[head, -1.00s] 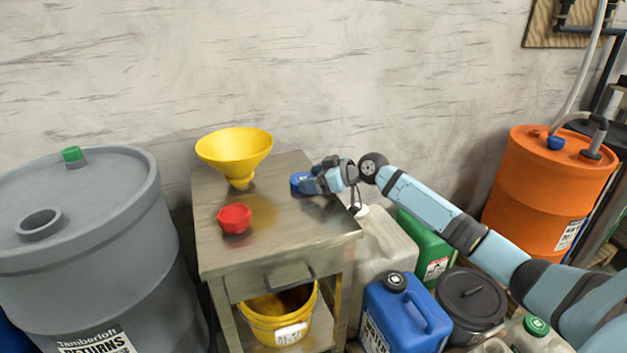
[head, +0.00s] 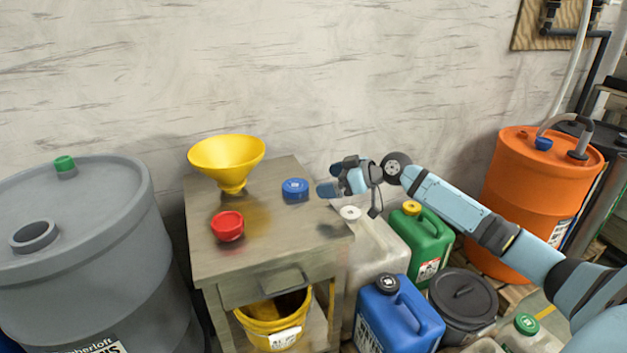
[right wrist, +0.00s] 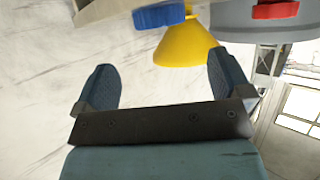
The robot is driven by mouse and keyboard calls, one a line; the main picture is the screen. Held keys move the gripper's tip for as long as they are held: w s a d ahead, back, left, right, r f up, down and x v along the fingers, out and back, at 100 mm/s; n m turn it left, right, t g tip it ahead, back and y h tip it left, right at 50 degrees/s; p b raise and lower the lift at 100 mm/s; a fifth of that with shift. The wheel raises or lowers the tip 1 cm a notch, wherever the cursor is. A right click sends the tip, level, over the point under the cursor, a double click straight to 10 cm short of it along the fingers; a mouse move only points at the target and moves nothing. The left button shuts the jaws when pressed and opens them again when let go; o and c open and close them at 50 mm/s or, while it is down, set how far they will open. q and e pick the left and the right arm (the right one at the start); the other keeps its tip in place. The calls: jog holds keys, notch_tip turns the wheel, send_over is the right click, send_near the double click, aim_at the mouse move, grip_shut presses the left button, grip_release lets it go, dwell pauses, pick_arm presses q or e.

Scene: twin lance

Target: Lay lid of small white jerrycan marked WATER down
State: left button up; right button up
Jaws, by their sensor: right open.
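A blue lid (head: 295,189) lies on the top of the wooden table (head: 265,250), near its right edge. It also shows in the right wrist view (right wrist: 159,15), beyond the fingers. My right gripper (head: 330,181) is open and empty just right of the blue lid, apart from it. Its two spread fingers show in the right wrist view (right wrist: 162,68) with nothing between them. I cannot read WATER on any jerrycan. A whitish jerrycan (head: 378,250) with a white cap stands right of the table. My left gripper is not in view.
A yellow funnel (head: 226,158) and a red lid (head: 228,227) stand on the table. A grey drum (head: 90,230) is at left and an orange drum (head: 535,200) at right. Blue (head: 400,320) and green (head: 428,240) jerrycans crowd the floor right of the table.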

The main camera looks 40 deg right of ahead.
jog(key=shift+v, duration=2.2)
